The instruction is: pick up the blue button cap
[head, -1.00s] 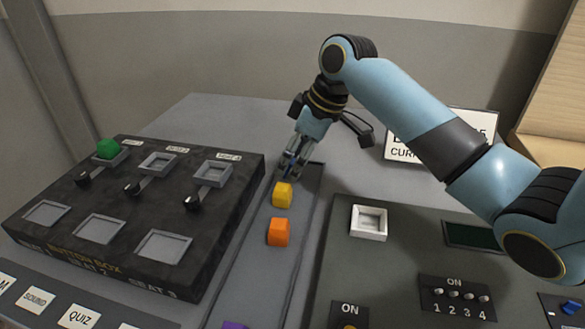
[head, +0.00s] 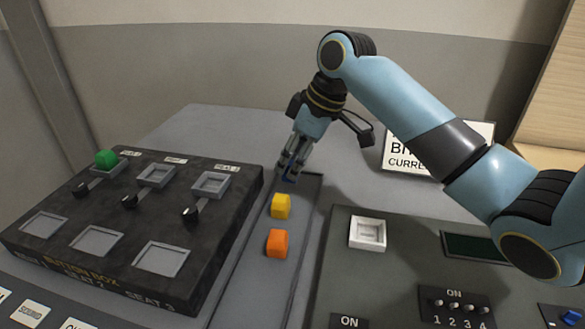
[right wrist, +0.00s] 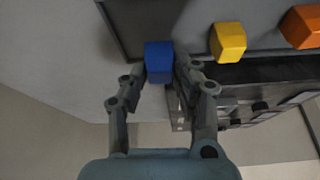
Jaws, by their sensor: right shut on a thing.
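The blue button cap (right wrist: 159,62) sits between the fingertips of my right gripper in the right wrist view. My right gripper (head: 290,173) is shut on it at the far end of the narrow tray (head: 253,262). I cannot tell whether the cap is clear of the tray floor. My left gripper is not in view.
A yellow cap (head: 281,206) and an orange cap (head: 277,243) lie in the tray, nearer than the gripper. The black button box (head: 190,262) with a green cap (head: 106,158) stands left. A grey console with a white square socket (head: 368,233) stands right.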

